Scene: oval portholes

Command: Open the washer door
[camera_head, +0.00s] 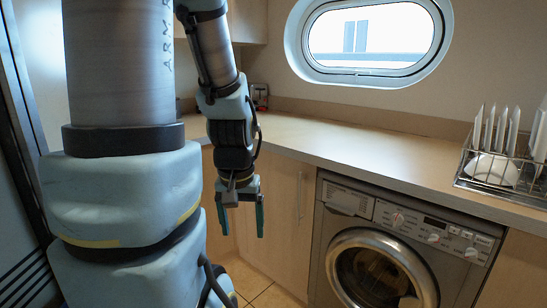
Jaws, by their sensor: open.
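The washer (333,232) is a grey front-loader under the wooden counter at the lower right. Its round door (425,277) has a silver ring and dark glass and looks shut; its lower part is cut off by the picture edge. Knobs, buttons and a small display line the panel above the door. My gripper (242,219) hangs from my arm to the left of the washer, fingers pointing down. It is open and empty, apart from the door and in front of the wooden cabinet.
The counter (352,143) is mostly bare. A wire dish rack (463,183) with white plates stands on it at the right. A wooden cabinet with a vertical handle (300,196) is left of the washer. An oval porthole (290,42) is above. Some tiled floor (272,298) shows.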

